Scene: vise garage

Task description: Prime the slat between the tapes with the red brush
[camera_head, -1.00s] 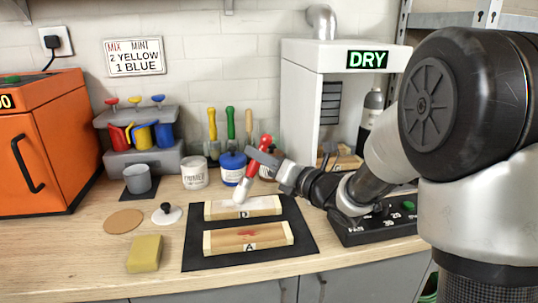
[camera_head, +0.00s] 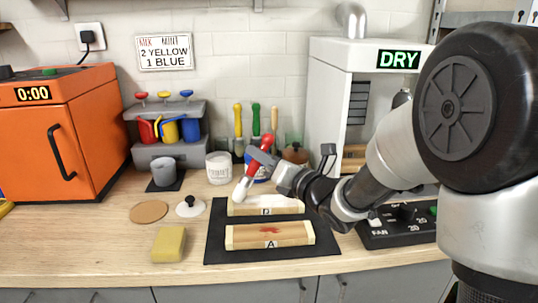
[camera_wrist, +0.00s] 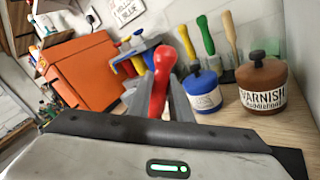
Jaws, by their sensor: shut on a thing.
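My gripper (camera_head: 264,158) is shut on the red brush (camera_head: 250,178), which tilts with its pale bristles down. The red handle also stands up in the wrist view (camera_wrist: 160,85). The bristle end is at the left end of slat D (camera_head: 285,203), the rear slat on the dark mat. I cannot tell whether the bristles touch it. Slat D's top looks white along most of its length, with tan showing at the ends; the tape edges are too small to make out. Slat A (camera_head: 290,235) lies in front, bare wood with a red mark on top.
The dark mat (camera_head: 220,245) lies under both slats. A white primer jar (camera_head: 219,168), a blue jar (camera_wrist: 203,92) and a varnish jar (camera_wrist: 263,88) stand behind. A yellow sponge (camera_head: 168,244), a cork disc (camera_head: 149,212) and a lid (camera_head: 190,207) lie left. A control box (camera_head: 385,232) is right.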

